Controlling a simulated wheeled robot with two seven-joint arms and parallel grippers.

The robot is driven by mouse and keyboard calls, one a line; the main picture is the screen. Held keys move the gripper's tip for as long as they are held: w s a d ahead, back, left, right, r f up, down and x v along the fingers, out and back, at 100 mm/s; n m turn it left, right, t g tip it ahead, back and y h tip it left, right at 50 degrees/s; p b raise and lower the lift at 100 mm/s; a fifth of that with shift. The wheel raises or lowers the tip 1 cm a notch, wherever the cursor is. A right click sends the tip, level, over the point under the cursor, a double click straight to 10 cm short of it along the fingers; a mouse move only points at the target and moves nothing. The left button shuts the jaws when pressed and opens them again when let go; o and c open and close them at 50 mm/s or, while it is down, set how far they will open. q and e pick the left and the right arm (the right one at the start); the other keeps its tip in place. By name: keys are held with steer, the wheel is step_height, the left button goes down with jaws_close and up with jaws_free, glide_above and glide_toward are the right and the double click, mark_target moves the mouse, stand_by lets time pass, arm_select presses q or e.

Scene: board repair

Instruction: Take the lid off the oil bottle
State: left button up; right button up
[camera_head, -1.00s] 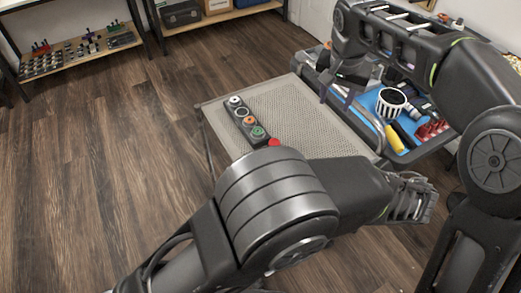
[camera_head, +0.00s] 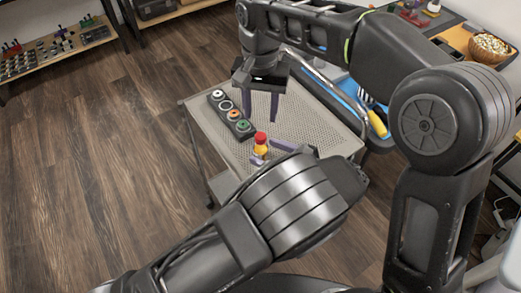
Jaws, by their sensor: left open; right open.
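The oil bottle (camera_head: 260,151) is small and yellow with a red lid (camera_head: 261,137). It stands upright near the front of the perforated table top (camera_head: 312,128). My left gripper (camera_head: 267,152) is low at the bottle, its purple fingers open on either side of it; I cannot tell if they touch it. Its palm is hidden behind my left arm. My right gripper (camera_head: 261,119) points down, open and empty, with its two fingers apart. It appears just above and behind the red lid.
A dark strip with several coloured rings (camera_head: 231,114) lies left of the bottle. A blue tray with a yellow-handled tool (camera_head: 377,123) is to the right. A bowl (camera_head: 488,47) stands at the far right. Shelves (camera_head: 60,48) are at the back left.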

arm_select(q)
steer(key=x, duration=0.6)
jaws_close()
stand_by(0.7)
stand_by(0.3)
